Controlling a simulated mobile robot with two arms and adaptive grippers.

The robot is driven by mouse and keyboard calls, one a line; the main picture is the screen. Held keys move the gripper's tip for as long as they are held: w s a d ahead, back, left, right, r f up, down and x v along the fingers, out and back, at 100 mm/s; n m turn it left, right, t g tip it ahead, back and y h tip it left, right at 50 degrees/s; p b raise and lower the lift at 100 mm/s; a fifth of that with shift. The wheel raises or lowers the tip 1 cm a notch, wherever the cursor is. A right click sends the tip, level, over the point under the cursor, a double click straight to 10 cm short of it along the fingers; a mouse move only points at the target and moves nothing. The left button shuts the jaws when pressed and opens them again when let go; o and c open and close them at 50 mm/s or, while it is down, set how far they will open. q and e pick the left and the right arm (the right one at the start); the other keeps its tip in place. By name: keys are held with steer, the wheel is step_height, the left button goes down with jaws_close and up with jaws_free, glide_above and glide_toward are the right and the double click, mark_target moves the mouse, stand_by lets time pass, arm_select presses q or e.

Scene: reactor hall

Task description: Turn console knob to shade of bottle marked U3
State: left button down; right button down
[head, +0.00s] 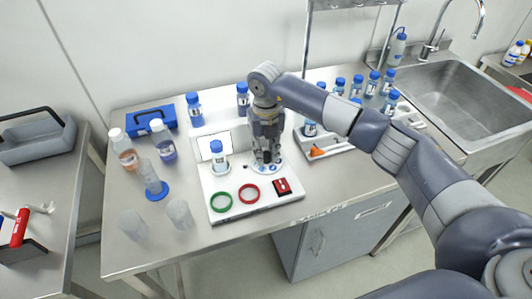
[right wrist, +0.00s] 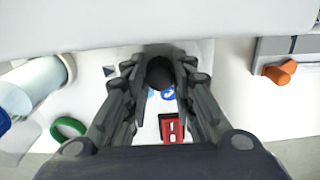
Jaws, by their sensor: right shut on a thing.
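My right gripper (head: 266,158) reaches down over the white console (head: 287,207). It is shut on the console knob, a black round knob (right wrist: 160,72) in the right wrist view. The knob's pale dial (head: 275,168) carries blue marks, and the fingers hide most of it. Its pointing direction cannot be told. A blue-capped bottle (head: 217,158) stands upright on the console, left of the gripper. Other labelled blue-capped bottles stand behind, including one (head: 194,108) and another (head: 242,98). The labels are too small to read, so U3 cannot be picked out. My left gripper is out of view.
A green ring (head: 221,202), a red ring (head: 248,193) and a red switch (head: 282,186) are at the console's front. Glassware stands left.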

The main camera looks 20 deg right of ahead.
mark_target(266, 154)
steer(key=shift+m, duration=0.4)
steer(key=c, duration=1.3)
jaws_free()
steer(key=shift+r, duration=0.15)
step_height(266, 154, up, 12)
steer(key=shift+f, duration=0.1)
steer(key=shift+f, duration=0.1)
